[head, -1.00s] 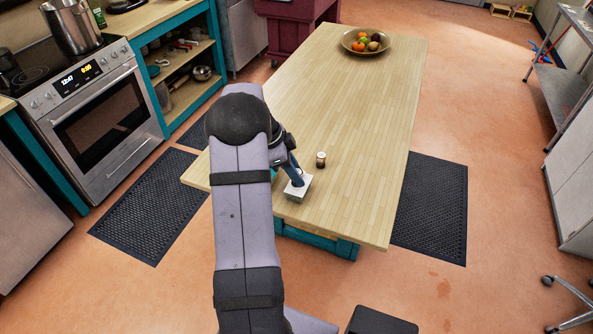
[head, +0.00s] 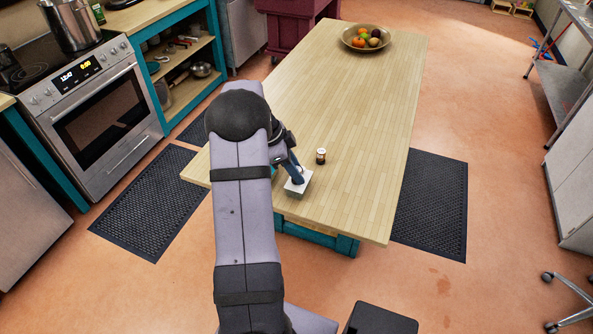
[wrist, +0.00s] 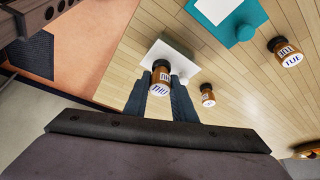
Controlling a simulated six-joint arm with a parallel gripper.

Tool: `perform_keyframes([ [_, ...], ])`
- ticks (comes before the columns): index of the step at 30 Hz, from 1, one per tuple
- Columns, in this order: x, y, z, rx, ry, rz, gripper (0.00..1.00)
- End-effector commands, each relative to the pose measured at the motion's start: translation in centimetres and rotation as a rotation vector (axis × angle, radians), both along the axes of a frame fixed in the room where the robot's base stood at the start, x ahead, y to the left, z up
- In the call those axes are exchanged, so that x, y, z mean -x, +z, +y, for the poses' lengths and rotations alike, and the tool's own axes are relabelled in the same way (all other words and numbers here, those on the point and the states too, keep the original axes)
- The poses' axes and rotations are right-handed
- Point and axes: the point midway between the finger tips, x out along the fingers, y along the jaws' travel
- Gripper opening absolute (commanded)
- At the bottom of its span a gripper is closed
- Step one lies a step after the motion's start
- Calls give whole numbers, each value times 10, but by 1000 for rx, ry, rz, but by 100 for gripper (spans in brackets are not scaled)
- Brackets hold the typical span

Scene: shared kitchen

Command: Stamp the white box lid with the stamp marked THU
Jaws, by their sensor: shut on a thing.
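My gripper (wrist: 161,82) is shut on a brown stamp (wrist: 162,72) whose white end cap reads THU, upside down in the wrist view. The white box (wrist: 183,62) is just beyond the stamp, with its lid partly hidden by the stamp and fingers. In the head view the white box (head: 303,190) sits near the front edge of the table, with my gripper (head: 297,180) over its lid. The stamp's lower end is hidden, so I cannot tell whether it touches the lid. No mark shows on the visible part of the lid.
A stamp marked TUE (wrist: 289,54) and another stamp (wrist: 207,95), its label hard to read, stand to the right in the wrist view. A teal pad (wrist: 250,15) lies beyond the box.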

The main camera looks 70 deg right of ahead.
Motion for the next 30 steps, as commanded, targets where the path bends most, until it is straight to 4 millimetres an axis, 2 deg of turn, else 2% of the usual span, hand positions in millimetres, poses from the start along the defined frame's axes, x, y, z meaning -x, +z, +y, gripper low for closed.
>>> perform_keyframes([
  [30, 0, -9, 0, 1, 0, 0, 0],
])
